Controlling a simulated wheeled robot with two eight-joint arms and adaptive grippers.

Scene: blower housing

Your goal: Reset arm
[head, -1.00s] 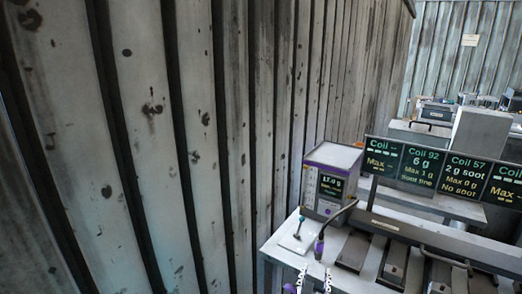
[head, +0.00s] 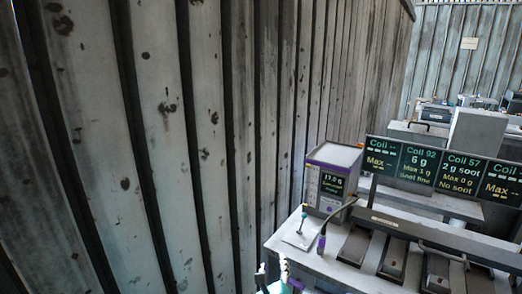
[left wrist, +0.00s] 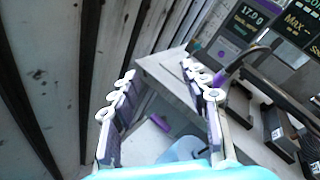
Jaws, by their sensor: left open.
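My left gripper (left wrist: 165,85) is open and empty in the left wrist view, its two fingers apart in front of the near left corner of the workbench (left wrist: 160,75). In the head view only the tip of my left gripper (head: 272,272) shows at the bottom edge, by the bench's front left side. My right gripper is in neither view.
A grey wand with a purple collar (head: 322,241) and a small tool on a pad (head: 303,226) lie on the bench. A purple-edged meter (head: 331,180) stands behind them. Coil display panels (head: 416,165) rise over dark slots (head: 394,258). A ribbed wall (head: 150,150) fills the left.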

